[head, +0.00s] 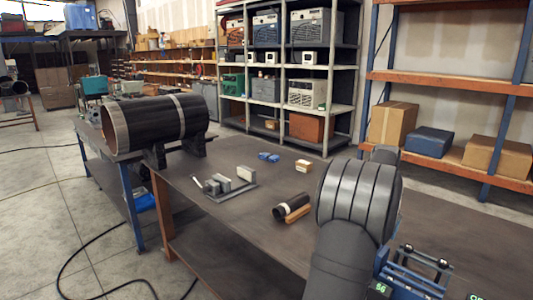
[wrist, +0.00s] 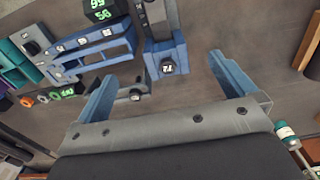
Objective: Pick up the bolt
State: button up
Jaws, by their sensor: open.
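My gripper (wrist: 162,66) is open in the wrist view, with its two blue-grey fingers wide apart and nothing between them touching either finger. A dark, ribbed, bolt-like shaft (wrist: 154,18) stands at a blue holder block (wrist: 167,60) beyond the fingertips, near the middle of the gap. I cannot tell for sure that this shaft is the bolt. A blue rack (wrist: 97,48) with white number labels lies to the left. In the head view the blue rack (head: 413,270) shows at the lower right, and my arm hides the gripper.
Dark blocks with green digits (wrist: 98,10) stand by the rack. A green-and-white bottle (wrist: 285,132) is at the right. On the bench (head: 240,215) are a grey fixture (head: 230,187), a small dark cylinder (head: 286,208) and a large black pipe (head: 155,120). Bare bench lies between them.

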jog(key=shift+r, duration=0.45)
jog(key=c, duration=1)
jog(key=shift+c, duration=0.2)
jog(key=shift+a, duration=0.1)
jog(key=w+a+r+m+t+h, duration=0.1)
jog(key=w+a+r+m+h, duration=0.1)
jog(key=a+r+m+h, duration=0.3)
jog(key=shift+m+y, duration=0.4)
jog(key=shift+m, duration=0.1)
jog(key=x, duration=0.5)
jog(key=d+x, duration=0.1)
jog(key=x, duration=1.1)
jog(key=shift+d+r, duration=0.25)
